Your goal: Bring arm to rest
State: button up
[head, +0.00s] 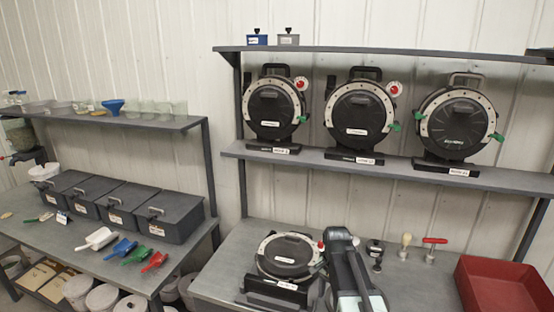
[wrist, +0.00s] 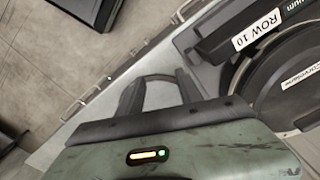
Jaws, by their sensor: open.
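My gripper (wrist: 160,88) shows in the wrist view with its two dark fingers apart and nothing between them. In the head view my arm (head: 355,272) is over the bench, just right of a round black seed meter (head: 287,253); its fingertips cannot be made out there. The meter lies tilted back on a dark stand, with a pale ring, a red knob and a label. In the wrist view a black meter (wrist: 290,75) with a "ROW 10" label is at the upper right, apart from the fingers. My arm hides part of the bench beside the meter.
Three seed meters (head: 458,122) stand on the shelf above. Small tools (head: 404,246) and a red tray (head: 503,287) are right of my arm. Black bins (head: 165,212) and coloured scoops (head: 121,249) are on the left table. The wrist view shows floor (wrist: 50,60) beyond the bench edge.

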jog(key=s+f+n+b, duration=0.4)
jog(key=s+f+n, duration=0.2)
jog(key=s+n, duration=0.2)
jog(key=shift+s+f+n+b, duration=0.2)
jog(key=shift+s+n+b, duration=0.15)
jog(key=shift+s, duration=0.85)
